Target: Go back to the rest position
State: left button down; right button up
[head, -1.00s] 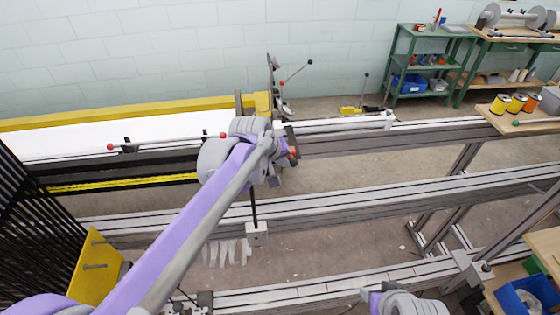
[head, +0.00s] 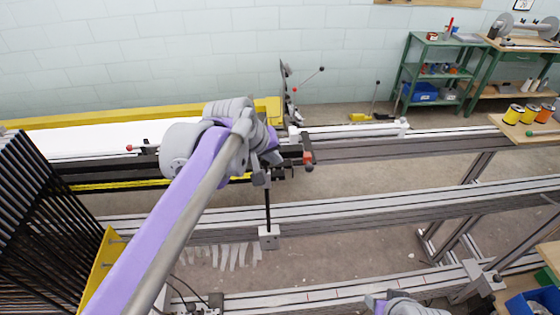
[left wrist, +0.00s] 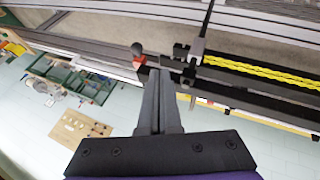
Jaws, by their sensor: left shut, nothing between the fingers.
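My left arm reaches in from the lower left of the head view, and its grey wrist joints (head: 220,130) hang over the black rail of the machine. My left gripper (left wrist: 160,72) shows in the left wrist view; its fingers are together and hold nothing. Its tips appear beside a red-ended lever (left wrist: 137,49) and a black clamp on a post (left wrist: 203,38). I cannot tell whether they touch. In the head view the arm mostly hides this gripper. Part of my right arm (head: 405,306) shows at the bottom edge; its gripper is not visible.
A yellow strand (head: 115,185) runs along the black rail, left of my wrist. Black rods (head: 40,215) and a yellow plate (head: 103,262) stand at the left. Long aluminium rails (head: 375,205) cross the middle. A green shelf (head: 440,68) and thread spools (head: 528,114) are at the right.

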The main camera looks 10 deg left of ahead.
pick_arm(q)
jog(key=shift+s+r, duration=0.1)
jog(key=shift+r, duration=0.05)
dwell(0.3)
jog(key=s+a+f+m+y, duration=0.1)
jog(key=s+a+f+m, duration=0.1)
jog(key=s+f, duration=0.7)
jog(key=s+a+f+m+y, duration=0.1)
jog(key=s+a+f+m, duration=0.1)
jog(key=s+a+f, duration=0.3)
jog(key=s+f, duration=0.4)
jog(key=s, duration=0.4)
jog(key=shift+s+a+f+g+y, duration=0.2)
jog(key=shift+s+g+y, duration=0.1)
jog(key=shift+s+y, duration=0.1)
jog(key=shift+w+d+m, duration=0.1)
jog(key=shift+d+m, duration=0.05)
jog(key=shift+m, duration=0.15)
